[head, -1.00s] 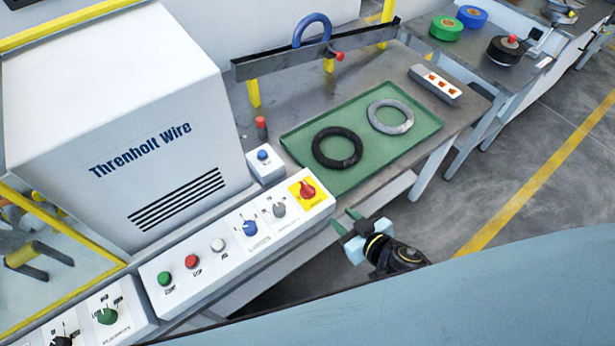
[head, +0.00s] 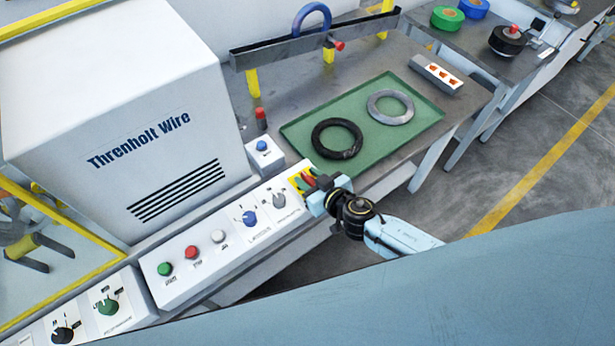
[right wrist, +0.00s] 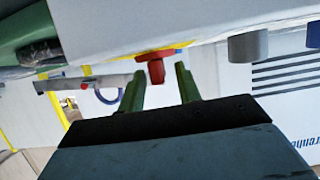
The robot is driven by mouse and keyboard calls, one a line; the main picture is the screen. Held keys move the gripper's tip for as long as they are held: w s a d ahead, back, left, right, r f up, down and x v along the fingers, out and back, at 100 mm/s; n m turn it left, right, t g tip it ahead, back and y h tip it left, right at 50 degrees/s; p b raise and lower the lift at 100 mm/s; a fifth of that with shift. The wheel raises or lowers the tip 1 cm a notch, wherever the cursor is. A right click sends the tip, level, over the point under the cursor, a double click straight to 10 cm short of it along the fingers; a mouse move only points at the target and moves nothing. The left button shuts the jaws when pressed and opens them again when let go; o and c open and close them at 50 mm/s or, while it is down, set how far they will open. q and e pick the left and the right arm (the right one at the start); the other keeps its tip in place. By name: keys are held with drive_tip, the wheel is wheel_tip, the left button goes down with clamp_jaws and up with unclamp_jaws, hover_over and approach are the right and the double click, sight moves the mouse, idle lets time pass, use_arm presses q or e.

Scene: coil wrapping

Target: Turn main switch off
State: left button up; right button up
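The main switch is a red rotary knob (head: 309,181) on a yellow plate (head: 296,185) at the right end of the white control panel. In the head view my right gripper (head: 308,181) is at the knob and partly covers it and its plate. In the right wrist view the red knob (right wrist: 156,68) shows beyond and between the two green fingertips of my right gripper (right wrist: 158,82). The fingers are apart, with gaps beside the knob, so the gripper is open. My left gripper is not in view.
The control panel also has a grey knob (head: 279,200), a blue knob (head: 250,218), a white button (head: 218,236), a red button (head: 191,252) and a green button (head: 165,268). A small box with a blue button (head: 262,146) and a green tray (head: 425,118) with coils are nearby.

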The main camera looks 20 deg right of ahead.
drive_tip(key=shift+w+a+f, duration=0.15)
drive_tip(key=shift+w, duration=0.25)
clamp_jaws()
